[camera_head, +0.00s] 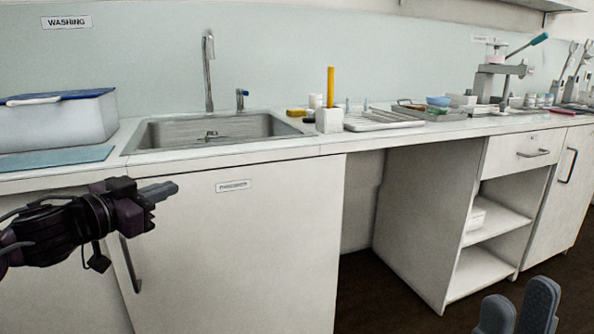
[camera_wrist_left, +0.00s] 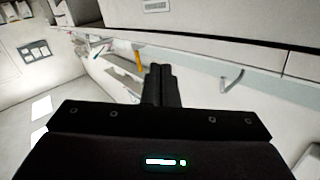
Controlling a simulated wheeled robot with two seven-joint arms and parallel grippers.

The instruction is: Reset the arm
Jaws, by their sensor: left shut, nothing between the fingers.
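My left gripper (camera_head: 162,190) reaches in from the left in the head view, in front of the white cabinet door below the sink. Its fingers are together and hold nothing. In the left wrist view the same gripper (camera_wrist_left: 159,72) shows its two dark fingers side by side and shut. My right gripper (camera_head: 517,314) shows only by its two grey fingertips at the bottom right of the head view. There is a narrow gap between these fingertips, with dark floor behind them.
A steel sink (camera_head: 150,139) with a tall faucet (camera_head: 208,72) is set in the white counter. A white tub with a blue lid (camera_head: 62,98) stands at the left. A drying rack (camera_head: 385,121) and a press (camera_head: 497,75) stand to the right. Open shelves (camera_head: 492,222) are below.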

